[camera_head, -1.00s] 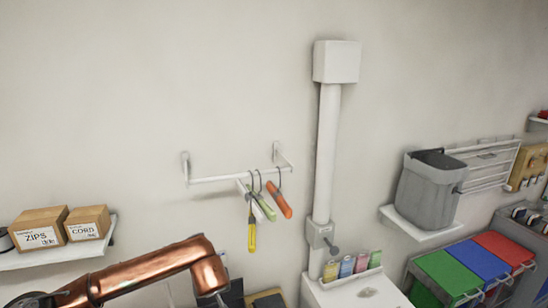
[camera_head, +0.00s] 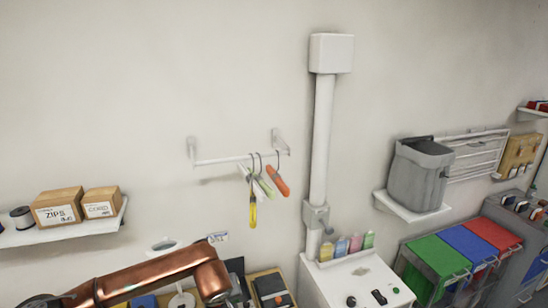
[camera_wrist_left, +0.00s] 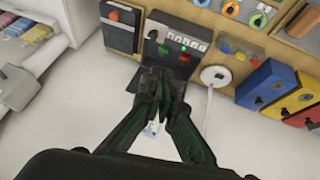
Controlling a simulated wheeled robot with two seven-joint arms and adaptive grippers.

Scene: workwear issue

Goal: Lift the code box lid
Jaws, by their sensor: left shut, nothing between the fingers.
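In the left wrist view a dark panel box (camera_wrist_left: 188,40) has a row of small white windows, a lit green light and red and green buttons. It may be the code box; I cannot make out a separate lid for certain. My left gripper (camera_wrist_left: 160,78) is shut and empty, with its fingertips over the lower left part of this box. I cannot tell whether they touch it. In the head view my copper left arm comes in at the bottom left, and its gripper is below the frame. My right gripper is in neither view.
A dark case with an orange knob (camera_wrist_left: 122,28) stands left of the panel box. A round white piece with a cord (camera_wrist_left: 216,76) and blue, yellow and red boxes are to the right. A white pedestal (camera_head: 350,285) with dials stands right of the arm. A hook rail (camera_head: 235,159) hangs above.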

